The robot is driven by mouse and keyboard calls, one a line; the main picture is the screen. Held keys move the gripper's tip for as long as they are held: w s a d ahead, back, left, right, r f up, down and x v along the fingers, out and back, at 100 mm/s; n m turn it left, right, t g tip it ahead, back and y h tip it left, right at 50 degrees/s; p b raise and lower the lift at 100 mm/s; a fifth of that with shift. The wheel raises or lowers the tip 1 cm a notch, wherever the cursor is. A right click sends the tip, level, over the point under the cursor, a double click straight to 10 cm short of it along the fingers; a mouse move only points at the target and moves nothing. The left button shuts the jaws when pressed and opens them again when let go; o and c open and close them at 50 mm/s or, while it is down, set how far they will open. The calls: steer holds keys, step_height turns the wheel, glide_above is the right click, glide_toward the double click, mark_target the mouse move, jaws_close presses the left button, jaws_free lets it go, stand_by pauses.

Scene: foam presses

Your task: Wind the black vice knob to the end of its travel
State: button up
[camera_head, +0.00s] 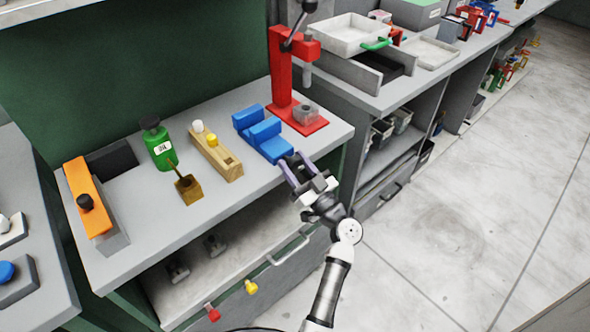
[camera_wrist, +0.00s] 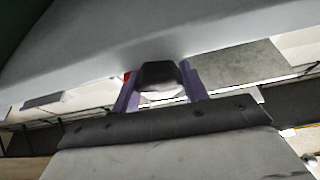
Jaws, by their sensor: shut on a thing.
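The blue vice (camera_head: 263,136) stands near the front edge of the grey bench, with its front end toward my gripper (camera_head: 294,165). In the wrist view the black vice knob (camera_wrist: 158,74) sits between the two purple fingers of my gripper (camera_wrist: 158,82), which are shut on it. My arm reaches in from the lower right.
A red press (camera_head: 283,75) stands just behind the vice. The floor (camera_head: 450,220) to the right is clear.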

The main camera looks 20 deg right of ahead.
steer(key=shift+m+h+b, duration=0.55)
steer(key=shift+m+h, duration=0.45)
steer(key=shift+m, duration=1)
steer(key=o, duration=0.7)
